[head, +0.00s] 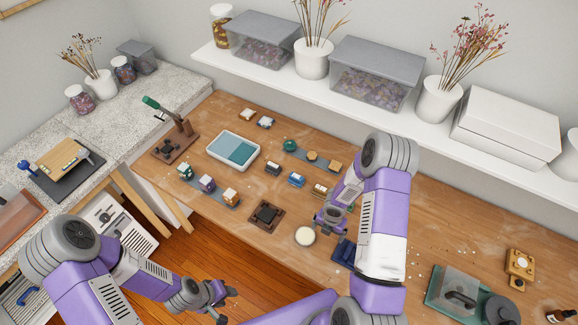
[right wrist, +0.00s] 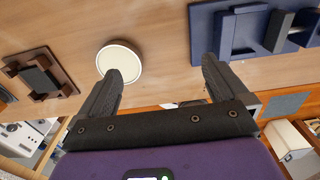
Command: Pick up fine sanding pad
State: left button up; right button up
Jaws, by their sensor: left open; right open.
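Small blocks that could be sanding pads lie in a row mid-table in the head view: a dark one with a pale top (head: 271,168), a blue one (head: 296,180) and a tan one (head: 319,190). I cannot tell which is the fine sanding pad. My right gripper (head: 329,218) is open and empty above the table, just in front of the tan block. In the right wrist view its spread fingers (right wrist: 162,68) have nothing between them. My left gripper (head: 217,298) is open and empty, low and in front of the table's edge.
A round white-topped dish (head: 305,236) is beside the right gripper. A navy holder (right wrist: 226,32) and a brown block with a black insert (head: 266,214) flank it. A tray with teal contents (head: 219,141) stands farther left. Shelf boxes (head: 375,85) line the back.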

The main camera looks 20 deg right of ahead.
aim_at(295, 179)
jog(key=i, duration=1.05)
